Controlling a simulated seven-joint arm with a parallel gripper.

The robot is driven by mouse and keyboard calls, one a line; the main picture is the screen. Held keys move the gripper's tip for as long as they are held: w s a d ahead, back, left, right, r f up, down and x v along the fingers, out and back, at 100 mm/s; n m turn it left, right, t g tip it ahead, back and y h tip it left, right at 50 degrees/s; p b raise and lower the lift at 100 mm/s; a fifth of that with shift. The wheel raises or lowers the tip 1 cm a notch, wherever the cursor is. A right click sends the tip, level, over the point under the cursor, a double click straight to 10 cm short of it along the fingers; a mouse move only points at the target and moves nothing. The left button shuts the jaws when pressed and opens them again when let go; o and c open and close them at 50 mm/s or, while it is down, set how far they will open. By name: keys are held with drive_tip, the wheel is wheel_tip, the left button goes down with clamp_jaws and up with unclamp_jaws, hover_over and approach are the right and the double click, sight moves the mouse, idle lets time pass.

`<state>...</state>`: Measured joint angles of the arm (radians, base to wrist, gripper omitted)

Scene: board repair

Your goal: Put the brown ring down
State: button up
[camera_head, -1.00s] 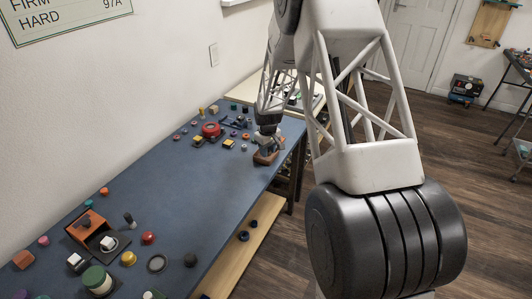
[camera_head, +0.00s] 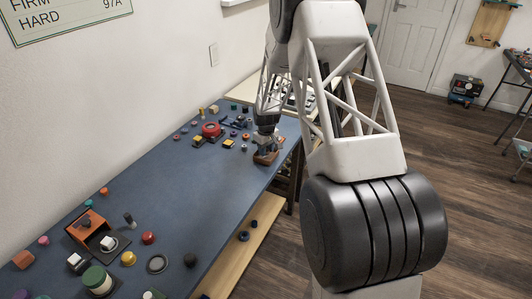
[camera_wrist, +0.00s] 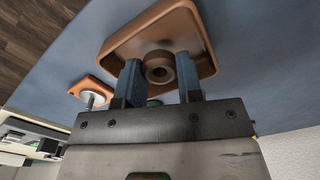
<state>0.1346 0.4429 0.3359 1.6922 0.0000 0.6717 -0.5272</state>
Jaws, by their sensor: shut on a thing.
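My gripper (camera_wrist: 160,80) shows in the wrist view with two blue fingers shut on the brown ring (camera_wrist: 158,67), whose dark hole faces the camera. The ring is over the brown tray (camera_wrist: 205,55), within its raised rim as seen from the wrist. I cannot tell whether the ring touches the tray floor. In the head view my gripper (camera_head: 266,145) is small, right above the tray (camera_head: 265,159) near the right edge of the blue table; the ring cannot be made out there.
A smaller orange piece with a pale post (camera_wrist: 92,88) is left of my gripper in the wrist view. On the blue table (camera_head: 190,195), a red round thing (camera_head: 211,129) and several small blocks lie left of the tray. The middle of the table is clear.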

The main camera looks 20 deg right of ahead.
drive_tip(key=shift+f, duration=0.75)
drive_tip(key=shift+f, duration=0.15)
drive_tip(key=o, duration=0.6)
wheel_tip(320, 180, up, 12)
drive_tip(key=shift+r, duration=0.15)
drive_tip(key=shift+r, duration=0.1)
idle(0.6)
